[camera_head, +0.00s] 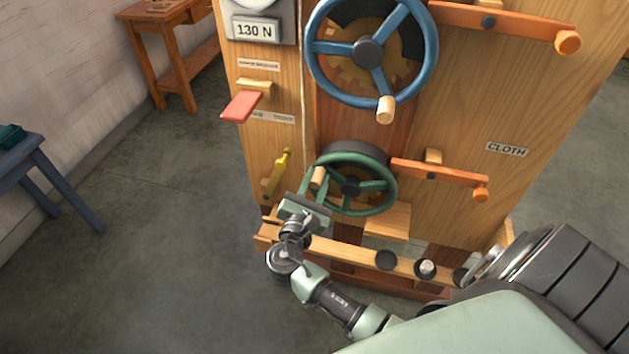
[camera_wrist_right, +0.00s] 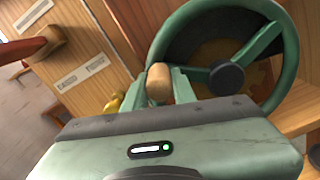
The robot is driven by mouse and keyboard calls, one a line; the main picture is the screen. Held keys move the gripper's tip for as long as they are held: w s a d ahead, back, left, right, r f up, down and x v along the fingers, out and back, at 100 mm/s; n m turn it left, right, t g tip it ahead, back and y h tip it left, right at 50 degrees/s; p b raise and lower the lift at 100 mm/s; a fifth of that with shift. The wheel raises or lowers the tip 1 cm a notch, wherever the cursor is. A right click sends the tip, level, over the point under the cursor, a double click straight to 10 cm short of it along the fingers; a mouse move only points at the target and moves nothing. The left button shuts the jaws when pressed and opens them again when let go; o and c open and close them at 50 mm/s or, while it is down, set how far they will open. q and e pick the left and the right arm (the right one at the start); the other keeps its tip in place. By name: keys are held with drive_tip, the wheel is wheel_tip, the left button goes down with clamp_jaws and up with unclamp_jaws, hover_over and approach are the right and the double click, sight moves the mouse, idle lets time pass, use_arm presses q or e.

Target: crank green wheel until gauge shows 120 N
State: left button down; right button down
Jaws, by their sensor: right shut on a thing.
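The green wheel (camera_head: 378,207) is mounted low on the front of a wooden machine, with a dark hub and a wooden crank knob (camera_head: 318,176) at its left side. My right gripper (camera_head: 315,186) is shut on that knob. In the right wrist view the knob (camera_wrist_right: 159,82) sits between the fingers, with the green rim (camera_wrist_right: 289,62) behind and to the right. My left gripper is not in view.
A larger blue wheel (camera_head: 430,60) with its own knob is above the green one. Wooden levers (camera_head: 440,172) stick out to the right, a red-ended lever (camera_head: 242,105) and a yellow lever (camera_head: 278,173) to the left. A blue table (camera_head: 40,160) stands left over open floor.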

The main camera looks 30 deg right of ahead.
drive_tip(key=shift+d+r, duration=0.1)
drive_tip(key=shift+r, duration=0.1)
drive_tip(key=c, duration=1.1)
unclamp_jaws()
drive_tip(key=shift+c, duration=0.2)
drive_tip(key=shift+s+f, duration=0.1)
drive_tip(key=shift+f, duration=0.05)
drive_tip(key=shift+s+a, duration=0.15)
drive_tip(key=shift+a, duration=0.15)
drive_tip(key=b+v, duration=0.1)
drive_tip(key=v, duration=0.6)
drive_tip(key=shift+b, duration=0.4)
